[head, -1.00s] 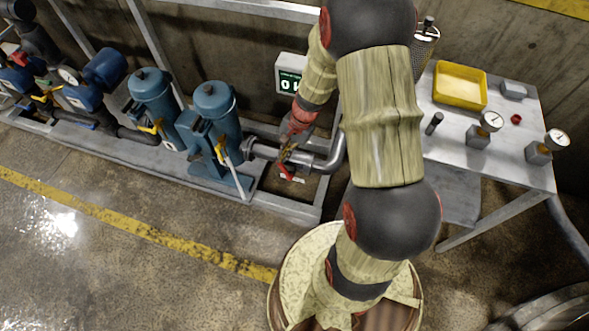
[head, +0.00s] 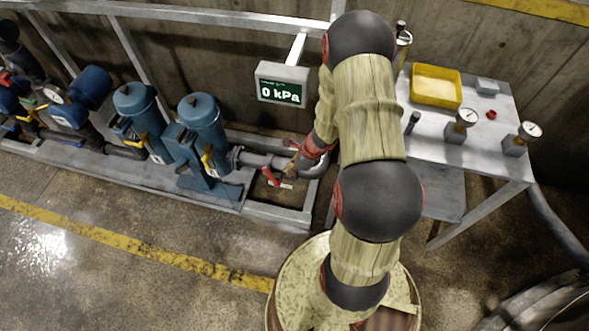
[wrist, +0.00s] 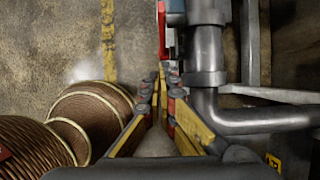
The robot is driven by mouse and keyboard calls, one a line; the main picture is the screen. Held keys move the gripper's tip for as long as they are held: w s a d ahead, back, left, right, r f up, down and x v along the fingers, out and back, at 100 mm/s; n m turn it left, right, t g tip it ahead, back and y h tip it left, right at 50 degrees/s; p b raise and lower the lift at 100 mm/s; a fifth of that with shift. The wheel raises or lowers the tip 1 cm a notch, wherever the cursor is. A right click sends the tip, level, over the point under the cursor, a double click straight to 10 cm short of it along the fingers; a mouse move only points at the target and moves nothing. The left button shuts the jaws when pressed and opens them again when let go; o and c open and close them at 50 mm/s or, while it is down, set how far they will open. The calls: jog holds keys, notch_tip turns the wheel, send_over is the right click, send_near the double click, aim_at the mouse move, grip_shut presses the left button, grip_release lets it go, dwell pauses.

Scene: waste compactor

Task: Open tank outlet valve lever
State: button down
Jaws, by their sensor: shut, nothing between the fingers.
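A red lever (head: 270,177) sits on the grey outlet pipe (head: 262,162), to the right of the blue tanks (head: 202,122). I cannot tell from its pose how far it is turned. My gripper (head: 289,168) is just right of the lever in the head view, low at the pipe and partly hidden by my wrist. In the wrist view the yellow and black fingers of my gripper (wrist: 163,78) are together and hold nothing. The red lever (wrist: 162,28) shows just beyond the fingertips, beside the pipe (wrist: 207,55). I cannot tell whether they touch.
A display reading 0 kPa (head: 281,84) stands behind the pipe. A metal table (head: 480,158) with a yellow tray (head: 436,87) and gauges is on the right. A metal skid frame (head: 268,219) runs below the pipe. The floor in front is clear.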

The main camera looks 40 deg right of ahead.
aim_at(268, 171)
jog(key=w+a+f+b, duration=0.2)
jog(key=w+a+f, duration=0.1)
jog(key=f, duration=0.1)
jog(key=shift+w, duration=0.4)
jog(key=shift+r+p, duration=0.1)
jog(key=shift+p, duration=0.35)
jog(key=shift+g+h, duration=0.5)
jog(key=shift+g, duration=0.1)
jog(key=shift+w+a+f+p, duration=0.1)
jog(key=shift+w+a+p, duration=0.7)
jog(key=shift+p, duration=0.55)
jog(key=shift+w+a+f+p, duration=0.1)
jog(key=shift+w+a+p, duration=0.4)
jog(key=shift+w+p, duration=0.65)
jog(key=shift+s, duration=0.2)
